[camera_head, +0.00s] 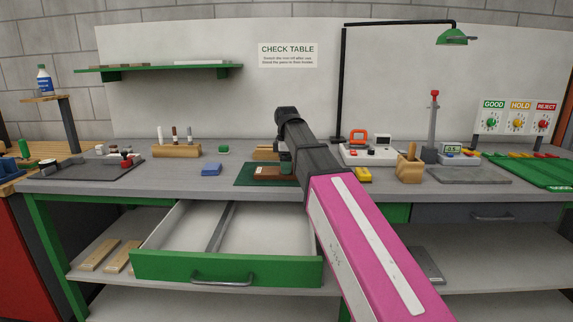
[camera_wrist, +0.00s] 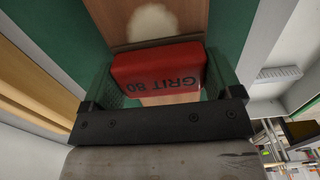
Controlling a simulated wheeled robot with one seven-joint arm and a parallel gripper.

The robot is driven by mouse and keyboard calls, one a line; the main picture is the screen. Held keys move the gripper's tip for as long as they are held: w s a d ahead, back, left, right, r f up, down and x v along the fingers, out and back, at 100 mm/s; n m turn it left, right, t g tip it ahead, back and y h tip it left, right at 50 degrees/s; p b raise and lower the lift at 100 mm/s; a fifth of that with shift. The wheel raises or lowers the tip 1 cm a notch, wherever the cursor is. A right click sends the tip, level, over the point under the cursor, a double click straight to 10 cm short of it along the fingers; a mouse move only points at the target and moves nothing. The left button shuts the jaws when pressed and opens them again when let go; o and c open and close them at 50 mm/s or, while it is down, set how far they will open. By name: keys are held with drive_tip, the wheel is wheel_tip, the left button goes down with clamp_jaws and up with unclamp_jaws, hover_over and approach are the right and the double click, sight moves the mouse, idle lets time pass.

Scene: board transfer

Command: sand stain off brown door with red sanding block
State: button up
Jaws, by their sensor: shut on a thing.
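The red sanding block (camera_wrist: 165,60), marked "GRIT 80", sits between the two fingers of my gripper (camera_wrist: 166,82) in the wrist view. My gripper is shut on it. The brown door (camera_wrist: 128,12) lies under the block, and whether they touch is hard to tell. A pale, blurry-edged patch (camera_wrist: 152,24) shows on the door just beyond the block. In the head view the door (camera_head: 268,171) lies flat on a green mat (camera_head: 245,181), partly hidden by my arm. The block cannot be made out clearly there.
An open drawer (camera_head: 225,268) with a green front juts out below the mat. A blue block (camera_head: 211,169) lies left of the mat. A lamp (camera_head: 452,37) hangs above the bench.

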drive_tip(key=shift+s+d+f, duration=0.1)
drive_tip(key=shift+d, duration=1.05)
drive_tip(key=shift+d+r, duration=0.2)
drive_tip(key=shift+d, duration=1.05)
drive_tip(key=shift+a+f, duration=0.2)
drive_tip(key=shift+a, duration=1.45)
drive_tip(key=shift+a+r, duration=0.1)
drive_tip(key=shift+a, duration=0.7)
drive_tip(key=shift+d, duration=2.55)
drive_tip(key=shift+a+r, duration=0.1)
drive_tip(key=shift+a, duration=0.75)
drive_tip(key=shift+a+f, duration=0.2)
drive_tip(key=shift+a, duration=1.45)
